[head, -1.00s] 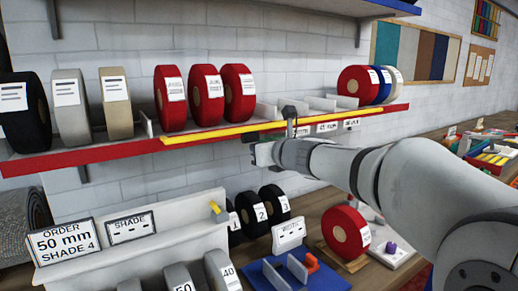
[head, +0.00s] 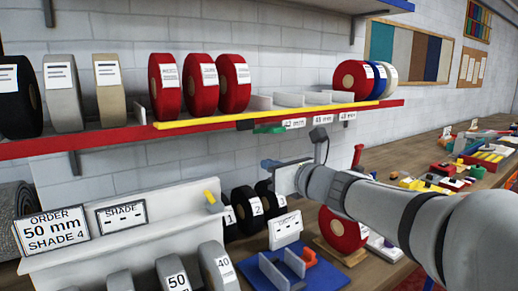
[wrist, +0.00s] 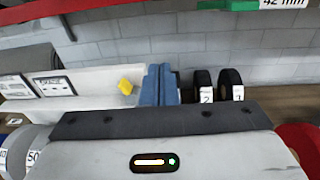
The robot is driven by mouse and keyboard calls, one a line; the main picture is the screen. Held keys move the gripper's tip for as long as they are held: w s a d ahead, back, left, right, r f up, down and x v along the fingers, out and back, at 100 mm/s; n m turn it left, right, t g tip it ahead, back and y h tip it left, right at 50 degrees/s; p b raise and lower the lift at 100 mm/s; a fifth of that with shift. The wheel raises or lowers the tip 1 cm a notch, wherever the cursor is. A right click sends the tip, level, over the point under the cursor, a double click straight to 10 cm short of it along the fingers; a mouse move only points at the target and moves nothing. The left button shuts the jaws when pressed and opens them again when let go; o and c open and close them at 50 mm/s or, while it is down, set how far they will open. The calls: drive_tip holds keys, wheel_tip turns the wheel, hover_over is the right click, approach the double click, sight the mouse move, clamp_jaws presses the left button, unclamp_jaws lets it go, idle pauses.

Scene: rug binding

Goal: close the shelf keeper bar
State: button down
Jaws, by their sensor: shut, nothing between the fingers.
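The keeper bar (head: 215,119) is a long yellow strip. It lies along the front edge of the red-edged shelf (head: 85,142), in front of the three red reels (head: 201,84) and the short grey dividers to their right. Whether it is latched is too small to tell. My gripper (head: 268,164) is below the shelf and apart from the bar. Its blue fingers are together and empty; in the wrist view they (wrist: 159,84) point toward the lower rack. A green piece (head: 269,129) hangs under the shelf edge, near the bar's middle.
Black, grey and tan reels (head: 109,87) stand at the shelf's left. Red, blue and white reels (head: 356,80) stand at its right. Below are a white rack with an order sign (head: 52,231), black reels (head: 246,207), a blue fixture (head: 300,275) and a large red reel (head: 342,230).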

drive_tip(key=w+a+r+t+p, duration=0.1)
drive_tip(key=w+a+p, duration=0.1)
drive_tip(key=w, duration=0.3)
drive_tip(key=w+a+r+t+p, duration=0.1)
drive_tip(key=w+a+r+p, duration=0.1)
drive_tip(key=w+a, duration=0.1)
drive_tip(key=shift+w+r+y+p, duration=0.25)
drive_tip(key=shift+w+y+p, duration=0.05)
drive_tip(key=shift+w, duration=0.55)
drive_tip(key=shift+a+r, duration=0.1)
drive_tip(key=shift+a, duration=0.1)
